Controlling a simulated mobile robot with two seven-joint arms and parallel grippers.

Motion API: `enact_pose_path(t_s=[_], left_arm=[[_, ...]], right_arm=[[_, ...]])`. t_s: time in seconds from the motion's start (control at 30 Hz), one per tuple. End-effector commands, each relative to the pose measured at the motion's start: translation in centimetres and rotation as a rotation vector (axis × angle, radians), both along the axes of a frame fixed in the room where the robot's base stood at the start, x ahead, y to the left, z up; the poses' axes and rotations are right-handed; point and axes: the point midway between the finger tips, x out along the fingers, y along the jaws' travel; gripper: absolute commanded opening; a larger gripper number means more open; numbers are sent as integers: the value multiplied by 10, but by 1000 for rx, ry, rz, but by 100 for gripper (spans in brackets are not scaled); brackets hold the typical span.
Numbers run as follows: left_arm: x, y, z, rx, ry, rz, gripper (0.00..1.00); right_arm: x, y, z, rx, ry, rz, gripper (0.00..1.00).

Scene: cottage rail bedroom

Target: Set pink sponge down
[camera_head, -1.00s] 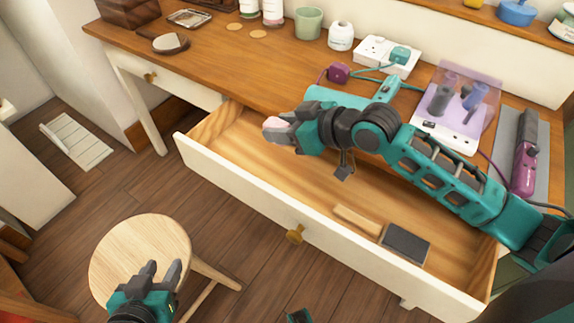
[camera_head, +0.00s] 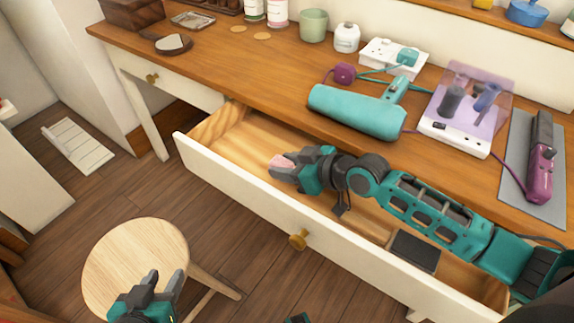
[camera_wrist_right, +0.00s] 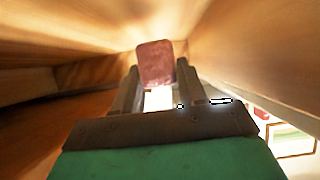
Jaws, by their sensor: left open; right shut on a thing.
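The pink sponge (camera_head: 281,162) is between the fingertips of my right gripper (camera_head: 285,168). It also shows in the right wrist view (camera_wrist_right: 155,64), with the fingers shut on its near end. In the head view the sponge and gripper are inside the open drawer (camera_head: 250,181), in its left half. I cannot tell whether the sponge touches the drawer floor. My left gripper (camera_head: 160,284) is open and empty, over or in front of the round wooden stool (camera_head: 135,255).
A dark block (camera_head: 414,251) lies in the drawer's right part, below my right arm. A teal hair dryer (camera_head: 357,110), a purple-topped stand (camera_head: 460,130) and a purple tool (camera_head: 541,165) are on the desk (camera_head: 275,75). The drawer's left end looks clear.

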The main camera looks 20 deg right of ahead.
Motion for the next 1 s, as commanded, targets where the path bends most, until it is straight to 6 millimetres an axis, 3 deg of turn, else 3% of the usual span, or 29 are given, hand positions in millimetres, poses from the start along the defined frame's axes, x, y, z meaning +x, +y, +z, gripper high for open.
enact_pose_path(t_s=[0.5, 0.53, 0.8, 1.0], left_arm=[[0, 0, -6, 1, -1, 0, 43], [0, 0, -6, 1, -1, 0, 43], [0, 1, -5, 2, -3, -1, 43], [0, 1, -5, 3, -3, -2, 43]], right_arm=[[0, 0, -12, 0, 0, -1, 13], [0, 0, -12, 0, 0, -1, 42], [0, 0, -11, 0, 0, -1, 67], [0, 0, -11, 0, 0, -1, 67]])
